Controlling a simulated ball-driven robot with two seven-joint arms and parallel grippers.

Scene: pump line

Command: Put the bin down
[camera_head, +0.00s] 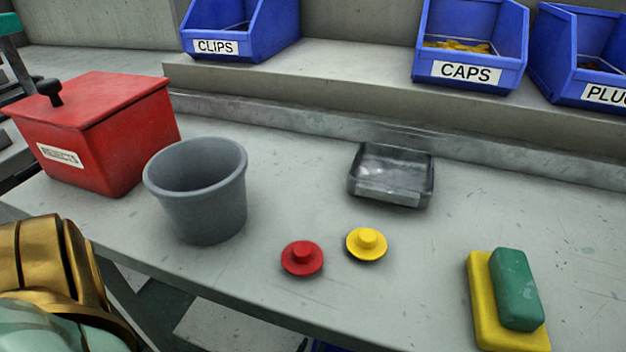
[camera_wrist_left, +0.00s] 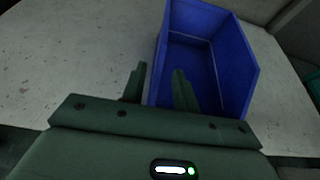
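A blue open bin (camera_wrist_left: 237,62) fills the upper middle of the left wrist view, its open side facing the camera. My left gripper (camera_wrist_left: 160,80) has one finger on each side of the bin's near left wall and appears shut on it; the exact contact is hard to see. In the head view only a sliver of blue (camera_head: 330,347) shows at the bottom edge, below the table's front edge, probably this bin. My gold and pale green arm shows at the lower left there. My right gripper is in neither view. What lies under the bin is hidden.
On the table (camera_head: 420,290) stand a red rejects box (camera_head: 120,130), a grey bucket (camera_head: 205,205), a metal tray (camera_head: 390,195), red (camera_head: 302,260) and yellow (camera_head: 367,245) knobs and a green-yellow block pair (camera_head: 515,290). Labelled blue bins (camera_head: 465,72) line the shelf. The front middle is clear.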

